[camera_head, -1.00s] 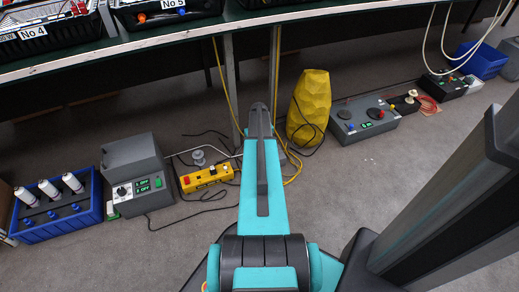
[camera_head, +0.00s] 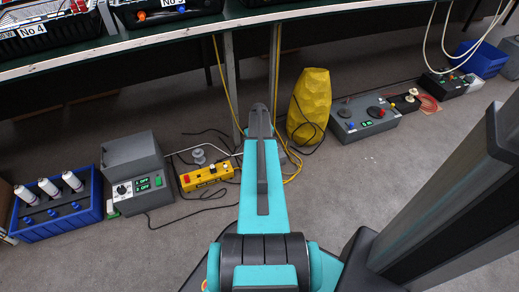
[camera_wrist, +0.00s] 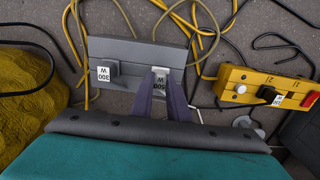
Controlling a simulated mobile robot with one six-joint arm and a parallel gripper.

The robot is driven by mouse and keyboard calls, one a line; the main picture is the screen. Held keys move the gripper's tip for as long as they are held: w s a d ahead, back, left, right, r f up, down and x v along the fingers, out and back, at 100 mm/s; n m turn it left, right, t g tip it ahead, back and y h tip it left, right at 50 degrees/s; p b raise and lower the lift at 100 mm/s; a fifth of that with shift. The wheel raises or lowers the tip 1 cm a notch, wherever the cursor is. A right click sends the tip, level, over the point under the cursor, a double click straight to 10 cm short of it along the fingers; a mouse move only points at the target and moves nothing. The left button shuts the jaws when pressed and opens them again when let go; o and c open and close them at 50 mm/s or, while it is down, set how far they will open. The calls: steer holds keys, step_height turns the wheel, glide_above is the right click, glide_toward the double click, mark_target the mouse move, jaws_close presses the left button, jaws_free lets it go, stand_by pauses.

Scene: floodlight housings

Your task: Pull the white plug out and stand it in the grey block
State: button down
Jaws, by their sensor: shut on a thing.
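A flat grey block (camera_wrist: 130,50) lies on the floor in the wrist view. An upside-down 500 W label shows between the fingers. The fingers hide most of the held piece, so I cannot tell whether it is seated or clear of the block. My arm hides most of this spot in the head view.
A yellow control box (camera_wrist: 265,88) with buttons lies to the right in the wrist view, also seen in the head view (camera_head: 207,175). Loose cables run around the block. A table leg (camera_head: 232,85) rises behind.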

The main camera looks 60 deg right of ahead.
steer(key=shift+f, duration=0.4)
steer(key=c, duration=1.6)
jaws_free()
steer(key=shift+r, duration=0.1)
steer(key=shift+r+p, duration=2.45)
steer(key=shift+r, duration=1)
